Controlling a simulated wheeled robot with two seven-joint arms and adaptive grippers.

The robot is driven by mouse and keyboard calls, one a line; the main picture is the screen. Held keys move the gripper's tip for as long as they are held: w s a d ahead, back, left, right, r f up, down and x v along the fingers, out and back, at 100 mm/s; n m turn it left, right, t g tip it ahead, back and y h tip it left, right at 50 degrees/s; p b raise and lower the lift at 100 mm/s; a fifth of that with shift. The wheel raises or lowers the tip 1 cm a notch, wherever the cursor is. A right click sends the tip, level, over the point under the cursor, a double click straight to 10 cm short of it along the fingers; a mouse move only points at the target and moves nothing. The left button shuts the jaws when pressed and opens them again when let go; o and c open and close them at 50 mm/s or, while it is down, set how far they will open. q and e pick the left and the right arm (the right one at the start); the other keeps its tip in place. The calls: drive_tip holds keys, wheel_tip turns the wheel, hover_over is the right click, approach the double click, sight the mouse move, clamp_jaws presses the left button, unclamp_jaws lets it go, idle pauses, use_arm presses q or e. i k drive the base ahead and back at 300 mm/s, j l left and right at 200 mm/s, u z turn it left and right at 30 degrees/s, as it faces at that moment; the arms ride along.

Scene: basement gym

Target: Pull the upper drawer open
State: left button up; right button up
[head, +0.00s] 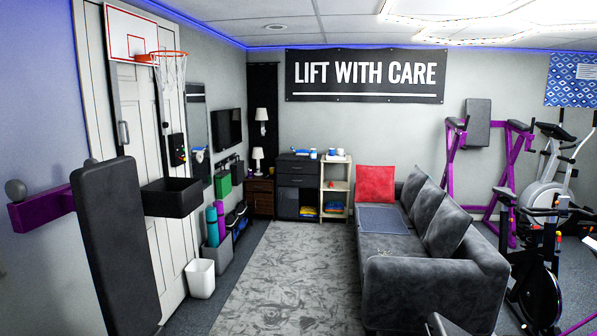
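A dark cabinet (288,204) stands far off against the back wall. It has what look like two drawer fronts in its top part, an upper drawer (297,167) and one below it (297,181), both apparently shut. Under them is an open space with a dark item in it. Left of it is a small brown wooden nightstand (260,196) with a lamp on top; it also seems to have drawers, too small to make out. Which unit holds the task's drawer I cannot tell. Neither of my grippers shows.
A grey patterned rug (290,270) leaves a clear lane to the cabinet. A grey sofa (420,275) borders it on the right. A white bin (200,278), a black padded board (115,245) and a low rack stand on the left. An exercise bike (540,260) is at right.

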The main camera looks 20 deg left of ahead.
sight(282, 166)
drive_tip(key=i+j+u, duration=0.1)
drive_tip(key=i+u, duration=0.2)
drive_tip(key=i, duration=0.15)
drive_tip(key=i+u, duration=0.3)
drive_tip(key=i+j, duration=0.1)
drive_tip(key=i, duration=0.65)
drive_tip(key=i+z, duration=0.15)
drive_tip(key=i, duration=0.55)
drive_tip(key=i+j, duration=0.25)
drive_tip(key=i, duration=0.45)
drive_tip(key=i+u, duration=0.1)
drive_tip(key=i, duration=0.6)
drive_tip(key=i+l+u, duration=0.1)
drive_tip(key=i, duration=0.55)
drive_tip(key=i+l+u, duration=0.1)
drive_tip(key=i, duration=1.65)
drive_tip(key=i+u, duration=0.1)
drive_tip(key=i, duration=0.95)
